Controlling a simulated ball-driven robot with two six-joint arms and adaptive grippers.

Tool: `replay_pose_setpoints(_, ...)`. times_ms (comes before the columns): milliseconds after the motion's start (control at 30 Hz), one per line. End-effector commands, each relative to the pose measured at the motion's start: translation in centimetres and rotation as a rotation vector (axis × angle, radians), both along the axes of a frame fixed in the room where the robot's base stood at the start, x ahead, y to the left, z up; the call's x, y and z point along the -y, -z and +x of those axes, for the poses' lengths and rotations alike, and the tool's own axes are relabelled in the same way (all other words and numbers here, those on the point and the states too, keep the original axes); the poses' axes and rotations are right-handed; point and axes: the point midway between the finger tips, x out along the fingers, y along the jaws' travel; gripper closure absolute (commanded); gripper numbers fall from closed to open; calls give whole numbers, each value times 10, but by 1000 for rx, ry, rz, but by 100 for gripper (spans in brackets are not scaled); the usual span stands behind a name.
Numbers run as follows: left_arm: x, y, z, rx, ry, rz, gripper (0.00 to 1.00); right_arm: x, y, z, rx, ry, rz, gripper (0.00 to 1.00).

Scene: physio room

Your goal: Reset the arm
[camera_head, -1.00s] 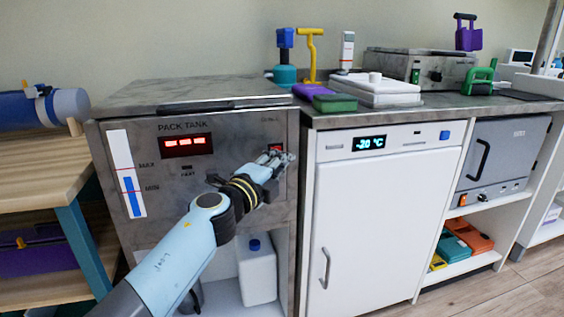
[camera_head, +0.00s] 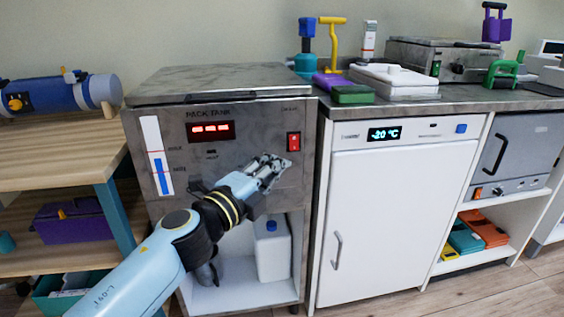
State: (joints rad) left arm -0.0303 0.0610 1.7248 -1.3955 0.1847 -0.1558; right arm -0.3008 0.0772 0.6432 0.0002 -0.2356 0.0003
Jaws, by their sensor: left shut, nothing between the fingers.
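My left gripper (camera_head: 272,170) is shut and empty. It is in front of the pack tank's front panel, below and left of a red rocker switch (camera_head: 293,142). I see a gap in the picture between the fingertips and the switch. The pack tank (camera_head: 250,120) is a grey metal unit with a lit red display (camera_head: 210,131) and a blue level gauge (camera_head: 158,160). My left arm comes in from the lower left and hides part of the panel's lower edge. My right gripper is not in view.
A white jug (camera_head: 272,255) stands on the shelf under the tank. A white freezer (camera_head: 390,215) with a lit display is to the right. A wooden shelf unit (camera_head: 60,165) is at the left. Several items stand on the counter (camera_head: 460,98).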

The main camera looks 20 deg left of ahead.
Motion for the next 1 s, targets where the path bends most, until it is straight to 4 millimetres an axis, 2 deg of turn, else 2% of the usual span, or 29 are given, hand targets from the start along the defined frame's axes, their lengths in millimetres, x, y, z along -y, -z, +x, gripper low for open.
replay_pose_setpoints(467, 0, 1, -1, -3, 0, 1, 100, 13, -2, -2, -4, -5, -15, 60)
replay_pose_setpoints(567, -1, 14, -12, -40, -1, 2, 100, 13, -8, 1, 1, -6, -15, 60)
replay_pose_setpoints(667, -5, 60, -29, -144, -11, -42, 100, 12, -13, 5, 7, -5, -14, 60)
replay_pose_setpoints(767, -16, 129, -59, -305, -61, -160, 100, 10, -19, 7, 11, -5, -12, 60)
replay_pose_setpoints(800, -22, 159, -75, -376, -92, -217, 100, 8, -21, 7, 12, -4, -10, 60)
replay_pose_setpoints(867, -31, 202, -103, -480, -151, -305, 100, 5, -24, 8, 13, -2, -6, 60)
replay_pose_setpoints(900, -37, 228, -122, -544, -193, -362, 100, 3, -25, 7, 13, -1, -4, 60)
replay_pose_setpoints(967, -46, 267, -156, -642, -266, -445, 100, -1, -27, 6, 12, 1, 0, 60)
replay_pose_setpoints(1000, -51, 291, -179, -704, -318, -499, 100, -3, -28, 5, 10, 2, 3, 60)
